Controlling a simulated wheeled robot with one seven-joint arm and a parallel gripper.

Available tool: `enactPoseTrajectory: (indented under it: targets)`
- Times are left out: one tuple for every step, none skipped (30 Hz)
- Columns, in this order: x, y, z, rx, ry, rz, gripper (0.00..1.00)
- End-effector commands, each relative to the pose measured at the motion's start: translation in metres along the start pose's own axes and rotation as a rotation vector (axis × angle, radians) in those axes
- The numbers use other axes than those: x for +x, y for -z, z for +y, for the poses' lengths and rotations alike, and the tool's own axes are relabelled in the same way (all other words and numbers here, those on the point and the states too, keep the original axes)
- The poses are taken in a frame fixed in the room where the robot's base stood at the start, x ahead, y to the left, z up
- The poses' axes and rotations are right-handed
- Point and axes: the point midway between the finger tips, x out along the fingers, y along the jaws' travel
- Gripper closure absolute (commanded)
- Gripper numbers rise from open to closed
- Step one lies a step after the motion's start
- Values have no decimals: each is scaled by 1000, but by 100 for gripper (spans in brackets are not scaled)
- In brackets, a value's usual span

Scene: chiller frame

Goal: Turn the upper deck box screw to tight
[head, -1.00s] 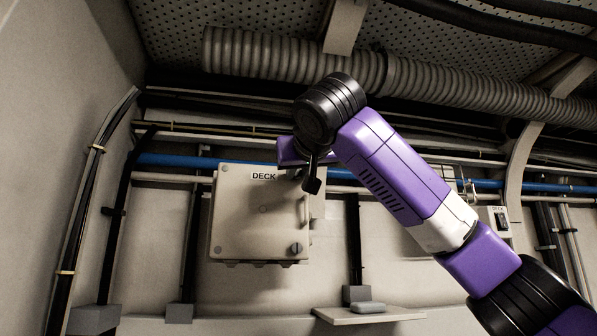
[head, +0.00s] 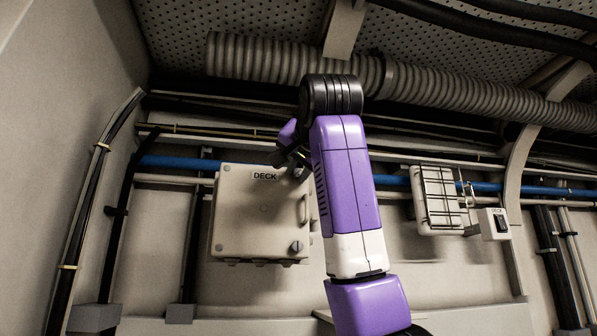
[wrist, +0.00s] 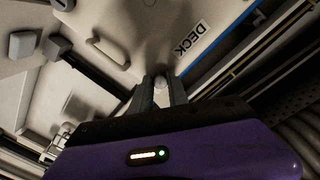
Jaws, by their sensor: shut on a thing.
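The deck box (head: 240,225) is a pale wall box with a DECK label and a handle, left of centre in the head view. Its door also shows in the wrist view (wrist: 140,40). The upper screw (wrist: 160,82) is a small round grey head near the door's upper right corner. My gripper (wrist: 160,92) is shut on it, one finger on each side. In the head view my gripper (head: 292,156) is at that corner and hides the screw. The lower screw (head: 297,246) is clear. The screw's slot angle cannot be read.
A blue pipe (head: 390,181) and cables run along the wall behind the box. A caged lamp (head: 438,200) and a small DECK switch (head: 494,224) are to the right. A thick ribbed duct (head: 260,58) passes overhead.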

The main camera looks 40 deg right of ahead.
Motion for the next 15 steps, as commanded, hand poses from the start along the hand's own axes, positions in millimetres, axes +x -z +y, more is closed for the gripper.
enactPoseTrajectory:
  targets:
    - [0,0,-1,47,2,-5,100]
    - [0,0,-2,75,3,-6,100]
    - [0,0,-2,113,3,-7,100]
    - [0,0,-2,141,3,-7,100]
    - [0,0,-2,170,3,-8,100]
    - [0,0,-2,208,3,-10,100]
    - [0,1,-2,236,2,-10,100]
    - [0,0,-2,265,3,-12,100]
    - [0,1,-2,303,2,-12,100]
    - [0,1,-2,331,3,-14,100]
    - [0,1,-2,359,2,-14,100]
    - [0,1,-2,395,3,-15,100]
    - [0,2,-2,422,3,-15,100]
    - [0,2,-2,449,3,-16,100]
    - [0,2,-2,483,3,-16,100]
